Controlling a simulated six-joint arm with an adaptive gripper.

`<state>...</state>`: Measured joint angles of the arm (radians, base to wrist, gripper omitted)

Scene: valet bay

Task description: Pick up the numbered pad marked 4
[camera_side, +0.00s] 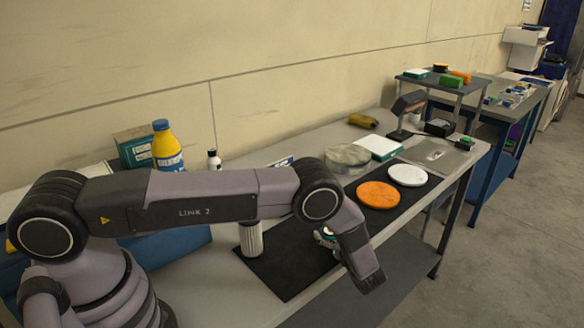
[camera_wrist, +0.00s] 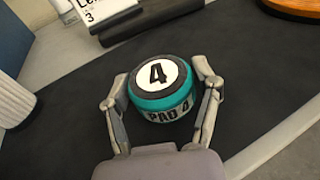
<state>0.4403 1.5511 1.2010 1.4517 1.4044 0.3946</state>
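The numbered pad marked 4 (camera_wrist: 160,88) is a short round puck with a teal side lettered "PAD 4" and a black top with a white disc and a black 4. It is upright over the black mat (camera_wrist: 60,110). My gripper (camera_wrist: 160,78) has one finger on each side of the pad, close to its sides. Narrow gaps seem to show, so the fingers look open around it; contact at the tips is hard to judge. In the side view my gripper (camera_side: 325,236) is small and partly hidden by my wrist, with a bit of teal between the fingers.
A white ribbed cylinder (camera_side: 250,239) stands left of my gripper, also in the wrist view (camera_wrist: 12,108). A card holder (camera_wrist: 110,18) is behind the pad. An orange disc (camera_side: 381,194) and a white disc (camera_side: 407,174) lie farther along the mat. The bench's front edge is near.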

